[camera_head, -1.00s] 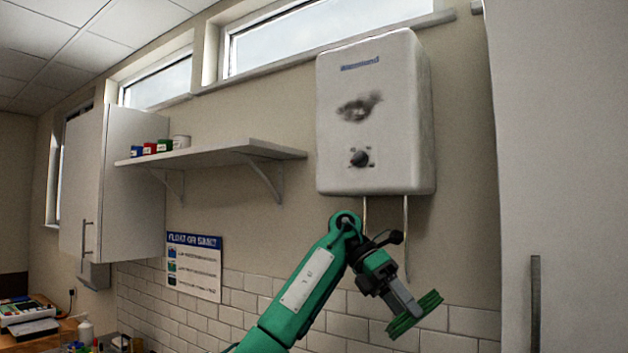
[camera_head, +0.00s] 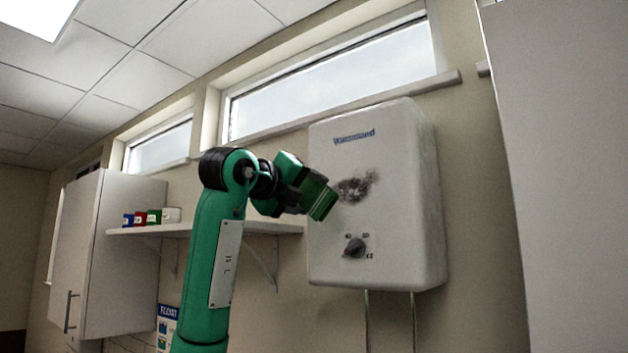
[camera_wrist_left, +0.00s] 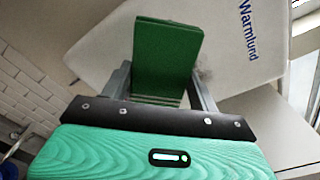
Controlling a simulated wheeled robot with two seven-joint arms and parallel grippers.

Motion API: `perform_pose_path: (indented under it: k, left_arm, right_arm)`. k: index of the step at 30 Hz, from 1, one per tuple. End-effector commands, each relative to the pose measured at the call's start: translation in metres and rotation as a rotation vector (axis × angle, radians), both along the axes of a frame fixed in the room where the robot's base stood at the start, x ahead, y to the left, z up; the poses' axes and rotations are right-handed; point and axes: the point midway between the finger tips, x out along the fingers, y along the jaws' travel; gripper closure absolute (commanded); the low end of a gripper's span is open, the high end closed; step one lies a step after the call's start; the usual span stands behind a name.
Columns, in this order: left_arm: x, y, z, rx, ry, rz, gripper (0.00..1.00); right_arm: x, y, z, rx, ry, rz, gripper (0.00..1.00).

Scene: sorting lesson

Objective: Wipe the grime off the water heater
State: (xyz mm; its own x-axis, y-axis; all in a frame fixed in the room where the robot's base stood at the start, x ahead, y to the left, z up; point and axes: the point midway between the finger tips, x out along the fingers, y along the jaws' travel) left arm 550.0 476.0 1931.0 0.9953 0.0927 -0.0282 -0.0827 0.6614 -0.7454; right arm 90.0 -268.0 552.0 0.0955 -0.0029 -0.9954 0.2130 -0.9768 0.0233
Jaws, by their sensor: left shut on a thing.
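The white water heater (camera_head: 410,200) hangs on the wall at the right of the head view, with a dark grime smudge (camera_head: 356,187) on its front above the knob. My left gripper (camera_head: 305,192) is raised in front of the heater's left edge, just left of the smudge. It is shut on a green sponge-like block (camera_head: 319,200), which also shows between the fingers in the left wrist view (camera_wrist_left: 167,55). Whether the block touches the heater I cannot tell. In the wrist view the block hides most of the smudge. My right gripper is not in view.
A wall shelf (camera_head: 270,228) with small coloured containers (camera_head: 140,218) is behind my left arm. A wall cabinet (camera_head: 120,250) stands at the left and a tall pale panel (camera_head: 565,180) at the right. Two pipes run below the heater.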

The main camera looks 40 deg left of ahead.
Motion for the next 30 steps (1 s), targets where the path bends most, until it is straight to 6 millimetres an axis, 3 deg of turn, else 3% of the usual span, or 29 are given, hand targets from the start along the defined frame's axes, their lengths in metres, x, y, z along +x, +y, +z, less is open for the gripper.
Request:
perform_pose_path:
  k: [1,6,17,30]
  left_arm:
    - [-0.007,0.006,0.011,0.001,-0.013,0.01,0.57]
    - [-0.01,0.013,0.018,0.004,-0.024,0.02,0.57]
    - [0.025,0.016,0.018,0.004,-0.021,0.017,0.57]
    - [0.047,0.018,0.017,0.006,-0.023,0.018,0.57]
  right_arm:
    - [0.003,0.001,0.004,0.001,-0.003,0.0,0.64]
    - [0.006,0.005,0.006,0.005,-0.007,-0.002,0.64]
    - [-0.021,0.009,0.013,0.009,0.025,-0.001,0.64]
    - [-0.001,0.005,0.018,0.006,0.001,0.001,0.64]
